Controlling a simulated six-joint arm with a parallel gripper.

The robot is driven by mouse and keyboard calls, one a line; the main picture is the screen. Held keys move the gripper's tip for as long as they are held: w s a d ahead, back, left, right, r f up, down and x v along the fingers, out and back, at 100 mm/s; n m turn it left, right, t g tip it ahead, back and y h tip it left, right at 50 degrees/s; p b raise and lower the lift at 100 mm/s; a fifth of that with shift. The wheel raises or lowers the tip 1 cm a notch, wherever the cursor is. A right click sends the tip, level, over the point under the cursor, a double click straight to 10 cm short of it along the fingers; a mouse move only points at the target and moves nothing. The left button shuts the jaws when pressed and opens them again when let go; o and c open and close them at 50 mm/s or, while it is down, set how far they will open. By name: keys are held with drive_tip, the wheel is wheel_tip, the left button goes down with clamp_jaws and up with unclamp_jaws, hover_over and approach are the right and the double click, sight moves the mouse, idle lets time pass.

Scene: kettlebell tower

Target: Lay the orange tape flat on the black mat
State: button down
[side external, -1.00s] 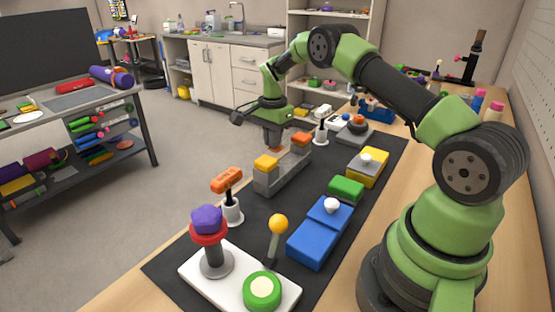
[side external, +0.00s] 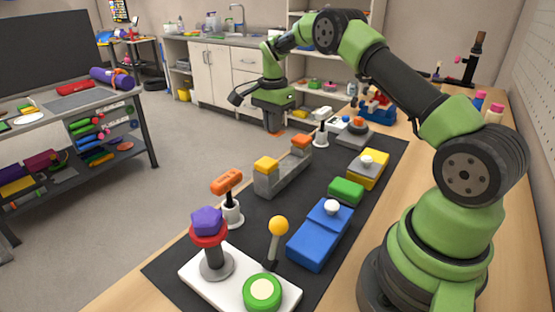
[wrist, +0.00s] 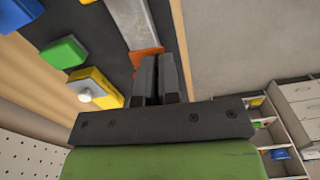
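My gripper (side external: 276,128) is in the air beyond the grey channel block in the side view. Its fingers are close together, with a narrow gap in the wrist view (wrist: 160,75). Orange also shows by the fingertips in the wrist view (wrist: 146,56), but I cannot tell whether this is the tape or the channel's orange end block. The black mat (side external: 175,262) lies along the wooden table.
The grey channel block (side external: 285,178) has a yellow and an orange end.

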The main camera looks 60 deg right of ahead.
wheel_tip(320, 180, up, 4)
drive_tip(key=shift+r, duration=0.25)
drive_tip(key=shift+s+a+r+n, duration=0.25)
drive_tip(key=shift+a+r+n, duration=0.1)
drive_tip(key=shift+a+n, duration=0.35)
drive_tip(key=s+a+n, duration=1.1)
drive_tip(key=n, duration=0.6)
wheel_tip(320, 180, down, 8)
drive_tip(key=shift+s+r+n, duration=0.25)
drive_tip(key=shift+n, duration=0.05)
drive_tip(key=shift+a, duration=0.1)
drive_tip(key=shift+f, duration=4.55)
